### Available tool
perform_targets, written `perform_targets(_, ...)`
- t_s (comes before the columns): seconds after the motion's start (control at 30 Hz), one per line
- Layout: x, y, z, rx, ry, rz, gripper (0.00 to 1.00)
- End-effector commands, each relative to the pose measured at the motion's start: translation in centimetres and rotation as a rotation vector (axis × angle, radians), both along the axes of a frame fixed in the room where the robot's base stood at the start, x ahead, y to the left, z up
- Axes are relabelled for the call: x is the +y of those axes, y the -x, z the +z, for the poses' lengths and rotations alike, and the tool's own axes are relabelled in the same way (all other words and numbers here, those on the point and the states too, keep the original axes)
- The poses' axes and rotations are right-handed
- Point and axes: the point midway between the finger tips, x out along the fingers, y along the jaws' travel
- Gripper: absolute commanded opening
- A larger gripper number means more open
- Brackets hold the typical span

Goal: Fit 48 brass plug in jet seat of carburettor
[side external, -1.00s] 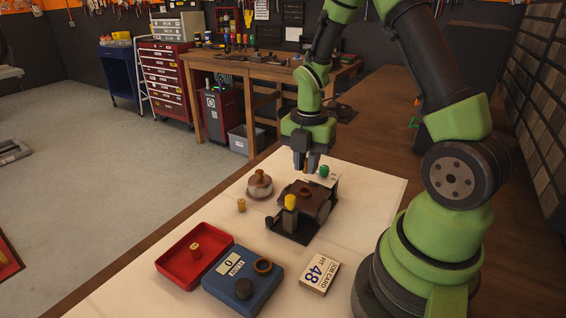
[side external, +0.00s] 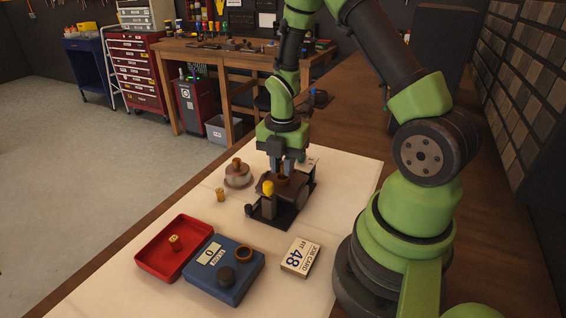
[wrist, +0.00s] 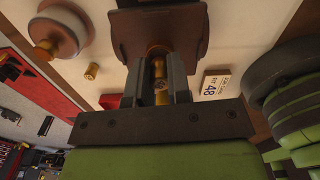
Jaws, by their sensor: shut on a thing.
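The carburettor (side external: 302,186) is a dark brown block on a black stand, with a yellow-capped post (side external: 268,188) at its front. Its jet seat (side external: 283,178) is a copper-brown ring on top; it also shows in the wrist view (wrist: 157,50). My gripper (side external: 288,168) is at the seat, pointing down. In the wrist view it is shut on a brass plug (wrist: 160,86), whose far end lies against or over the seat ring. I cannot tell whether the plug has entered it. The plug's number is not readable. The side view hides the plug behind the fingers.
Another sits in the red tray (side external: 152,257). The blue box (side external: 232,290) reads 0. The job card (side external: 301,257) says FIT 48. The mat front right is clear.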

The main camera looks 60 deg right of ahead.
Motion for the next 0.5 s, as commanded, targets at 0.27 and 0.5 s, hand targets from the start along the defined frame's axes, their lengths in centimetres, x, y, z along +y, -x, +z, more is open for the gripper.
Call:
perform_targets(0.27, 0.00, -0.01, -0.09, 0.000, 0.000, 0.000, 0.00)
perform_targets(0.5, -0.01, -0.03, -0.54, -0.001, 0.000, 0.000, 0.00)
